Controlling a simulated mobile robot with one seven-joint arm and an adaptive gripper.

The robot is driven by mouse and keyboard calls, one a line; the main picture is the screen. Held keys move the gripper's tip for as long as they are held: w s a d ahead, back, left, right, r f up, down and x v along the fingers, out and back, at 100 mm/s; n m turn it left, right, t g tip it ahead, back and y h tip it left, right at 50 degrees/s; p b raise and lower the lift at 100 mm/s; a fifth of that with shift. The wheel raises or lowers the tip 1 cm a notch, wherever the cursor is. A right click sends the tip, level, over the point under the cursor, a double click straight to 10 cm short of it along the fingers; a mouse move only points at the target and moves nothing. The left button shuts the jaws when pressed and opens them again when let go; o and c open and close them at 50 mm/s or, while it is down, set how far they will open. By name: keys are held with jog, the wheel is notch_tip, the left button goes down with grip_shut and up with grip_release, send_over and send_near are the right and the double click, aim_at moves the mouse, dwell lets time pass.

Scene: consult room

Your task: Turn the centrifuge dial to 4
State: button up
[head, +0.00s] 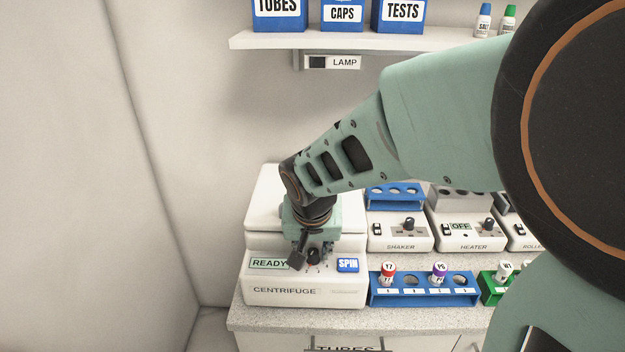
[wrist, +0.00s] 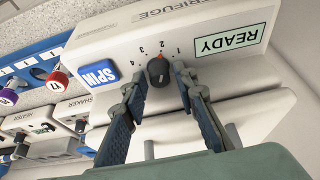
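The white centrifuge (head: 262,294) stands at the left end of the counter. Its small black dial (wrist: 159,74) shows in the wrist view, which is turned upside down, with numbers 1 to 4 around it. The dial's orange mark is at 2. My gripper (wrist: 157,80) is open, with one finger on either side of the dial and gaps between. In the head view my gripper (head: 311,251) is in front of the centrifuge panel and partly hides the dial. The panel has a green READY display (head: 268,263) and a blue SPIN button (head: 348,265).
A blue tube rack (head: 422,296) with capped tubes stands right of the centrifuge, with a green rack (head: 490,292) further right. The shaker (head: 400,240) and heater (head: 466,240) stand behind. A shelf (head: 340,42) with boxes is above. A wall is at left.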

grip_shut()
jog(key=shift+n+p, duration=0.35)
jog(key=shift+n, duration=0.45)
jog(key=shift+o, duration=2)
grip_release()
jog(key=shift+m, duration=0.3)
